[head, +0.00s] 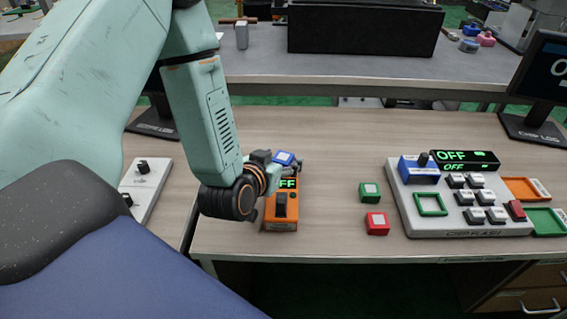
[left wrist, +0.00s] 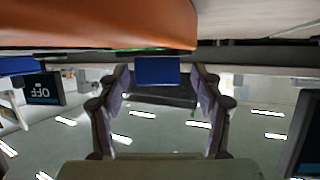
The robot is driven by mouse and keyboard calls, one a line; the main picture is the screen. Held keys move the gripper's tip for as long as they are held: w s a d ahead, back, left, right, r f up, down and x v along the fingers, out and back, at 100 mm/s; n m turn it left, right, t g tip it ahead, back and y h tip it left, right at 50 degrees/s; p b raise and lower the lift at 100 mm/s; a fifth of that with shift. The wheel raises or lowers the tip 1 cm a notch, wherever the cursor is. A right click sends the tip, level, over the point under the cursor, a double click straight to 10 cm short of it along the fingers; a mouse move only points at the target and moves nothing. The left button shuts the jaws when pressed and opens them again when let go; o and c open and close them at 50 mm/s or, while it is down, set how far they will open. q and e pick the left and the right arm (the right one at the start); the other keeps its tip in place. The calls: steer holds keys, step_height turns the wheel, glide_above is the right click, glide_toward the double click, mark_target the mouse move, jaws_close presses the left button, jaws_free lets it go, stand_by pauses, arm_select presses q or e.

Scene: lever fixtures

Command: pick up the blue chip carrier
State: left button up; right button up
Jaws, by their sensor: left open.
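The blue chip carrier (head: 283,158) is a small blue block with a pale top, on the wooden table just behind the orange switch box (head: 281,222). My left gripper (head: 288,170) reaches in from the left, low over the table at the carrier, and partly covers it. In the left wrist view, which is upside down, the blue carrier (left wrist: 157,70) shows between the two spread fingers (left wrist: 160,82). The fingers look open, with gaps on both sides of the carrier. My right gripper is in neither view.
The orange box stands close to my left gripper. A green block (head: 370,192) and a red block (head: 377,223) lie to the right. Beyond them is a grey keypad fixture (head: 460,230) with a blue lever box (head: 419,174). A white switch panel (head: 146,190) lies at left.

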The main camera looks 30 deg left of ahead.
arm_select(q)
steer(key=shift+w, duration=0.4)
steer(key=shift+d+r, duration=0.1)
steer(key=shift+d, duration=0.05)
steer(key=shift+w+f, duration=0.2)
steer(key=shift+w, duration=0.05)
steer(key=shift+c, duration=0.2)
steer(key=shift+w+a, duration=0.1)
steer(key=shift+a, duration=0.1)
steer(key=shift+c, duration=0.8)
steer(key=shift+s+d+r, duration=0.15)
steer(key=shift+s, duration=0.1)
steer(key=c, duration=0.9)
